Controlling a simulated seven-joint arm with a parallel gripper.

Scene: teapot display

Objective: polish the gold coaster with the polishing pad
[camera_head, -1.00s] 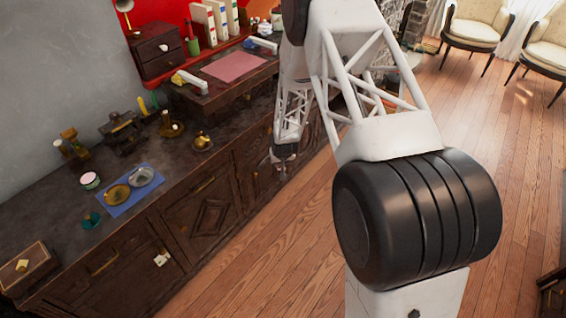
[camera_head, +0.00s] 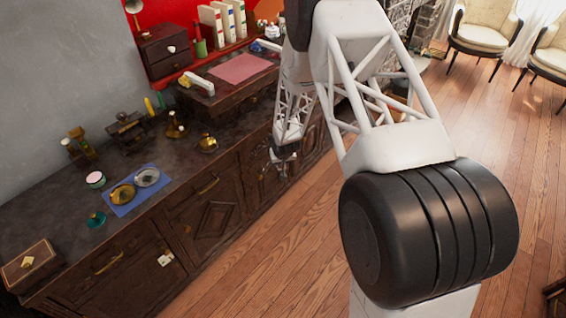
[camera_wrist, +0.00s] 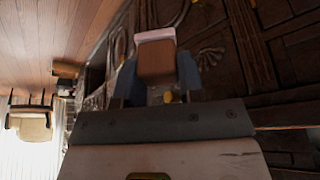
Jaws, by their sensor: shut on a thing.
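The gold coaster (camera_head: 122,194) lies flat on a blue mat (camera_head: 126,208) on the dark cabinet top, beside a silver coaster (camera_head: 147,177). My gripper (camera_head: 277,163) is well to the right of the coaster, in front of the cabinet doors. In the wrist view my gripper (camera_wrist: 157,88) is shut on a brown block with a pale top edge, which looks like the polishing pad (camera_wrist: 155,60). The block sits between the two blue-grey fingers. It is too small to make out in the head view.
A round tin (camera_head: 95,180), a teal item (camera_head: 96,219) and a wooden box (camera_head: 30,268) stand near the mat. A small gold pot (camera_head: 208,143) is to its right. A raised stand with a pink mat (camera_head: 240,68) is at the back. Open floor lies before the cabinet.

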